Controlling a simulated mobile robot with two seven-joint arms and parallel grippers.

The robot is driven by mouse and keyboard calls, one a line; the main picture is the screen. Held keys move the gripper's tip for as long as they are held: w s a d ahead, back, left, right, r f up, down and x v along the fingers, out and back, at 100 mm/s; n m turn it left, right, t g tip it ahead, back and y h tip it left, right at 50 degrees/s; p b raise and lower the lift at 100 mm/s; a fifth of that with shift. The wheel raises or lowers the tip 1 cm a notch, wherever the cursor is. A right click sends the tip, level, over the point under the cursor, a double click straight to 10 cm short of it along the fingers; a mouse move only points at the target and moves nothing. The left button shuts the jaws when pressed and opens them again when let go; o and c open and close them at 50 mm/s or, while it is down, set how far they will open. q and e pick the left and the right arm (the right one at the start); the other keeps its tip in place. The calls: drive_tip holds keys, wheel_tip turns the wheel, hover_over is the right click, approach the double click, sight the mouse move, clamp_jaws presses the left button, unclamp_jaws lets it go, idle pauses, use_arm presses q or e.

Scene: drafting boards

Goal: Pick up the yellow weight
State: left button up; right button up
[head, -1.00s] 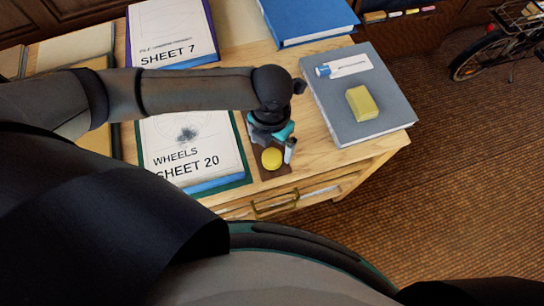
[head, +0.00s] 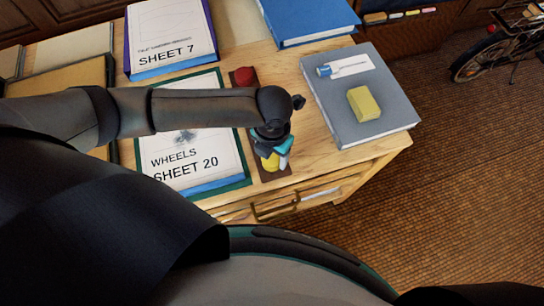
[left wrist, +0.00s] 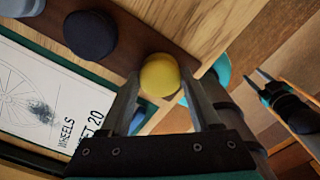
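The yellow weight (head: 271,161) is a small round knob at the near end of a dark brown strip (head: 270,174) on the desk. It also shows in the left wrist view (left wrist: 160,75), between the fingers of my left gripper (left wrist: 160,88). The fingers are apart, one on each side of it, and a small gap seems to remain. In the head view my left gripper (head: 272,152) is over the weight and partly hides it. My right gripper (left wrist: 258,80) shows at the right of the left wrist view, its fingers apart and empty.
A dark weight (left wrist: 90,35) and a grey one (left wrist: 20,6) stand along the strip; a red one (head: 244,76) is at its far end. The Sheet 20 board (head: 180,160) lies left. A grey book (head: 345,115) with a yellow block (head: 362,103) lies right.

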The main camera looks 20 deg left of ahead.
use_arm(q)
clamp_jaws()
drive_tip(key=shift+w+r, duration=0.1)
drive_tip(key=shift+r, duration=0.05)
idle(0.5)
